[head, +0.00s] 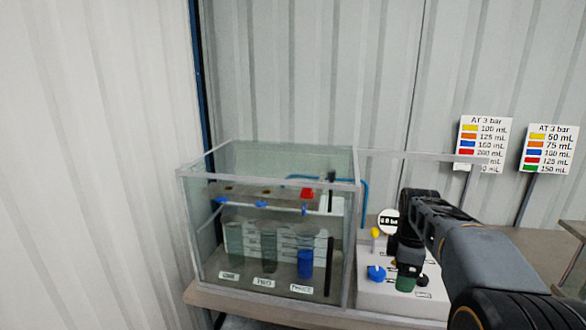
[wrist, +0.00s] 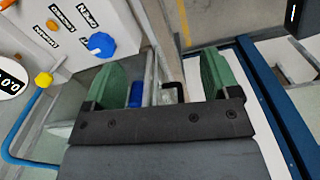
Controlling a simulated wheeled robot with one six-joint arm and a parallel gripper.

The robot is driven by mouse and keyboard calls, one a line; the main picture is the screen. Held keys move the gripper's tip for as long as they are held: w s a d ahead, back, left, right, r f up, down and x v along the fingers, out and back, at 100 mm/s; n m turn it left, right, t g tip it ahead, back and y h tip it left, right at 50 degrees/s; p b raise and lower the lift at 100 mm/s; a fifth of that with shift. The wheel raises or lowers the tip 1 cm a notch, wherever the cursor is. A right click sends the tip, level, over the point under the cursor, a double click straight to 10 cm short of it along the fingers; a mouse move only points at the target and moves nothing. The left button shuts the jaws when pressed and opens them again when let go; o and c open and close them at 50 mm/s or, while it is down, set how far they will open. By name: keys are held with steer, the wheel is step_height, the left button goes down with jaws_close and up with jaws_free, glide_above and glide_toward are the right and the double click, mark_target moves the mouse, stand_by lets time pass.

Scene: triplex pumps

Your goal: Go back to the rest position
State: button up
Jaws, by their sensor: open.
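My gripper (wrist: 165,85) is open in the wrist view, with its two green fingers apart and nothing between them. In the head view my gripper (head: 406,283) hangs at the right, in front of the white control box (head: 378,297), partly hiding it. The box carries a blue knob (head: 376,273), a yellow knob (head: 375,233) and a round gauge (head: 389,221). In the wrist view the blue knob (wrist: 101,45) is at the upper left, beside the left finger and apart from it.
A glass tank (head: 268,222) with several cylinders, blue valves and a red part stands left of the box on a table (head: 205,293). Two label signs (head: 484,140) (head: 549,148) stand behind at the right. Corrugated walls close off the left and back.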

steer(key=s+a+f+m+t, duration=0.2)
steer(key=s+a+m, duration=0.2)
steer(key=s+m, duration=0.3)
steer(key=s+a+f+m+t, duration=0.1)
steer(key=s+a+f+m, duration=0.1)
steer(key=s+a+m, duration=0.3)
steer(key=s+m, duration=0.2)
steer(key=s, duration=0.2)
steer(key=shift+s+t, duration=0.3)
steer(key=shift+t, duration=0.1)
steer(key=shift+a+f, duration=0.1)
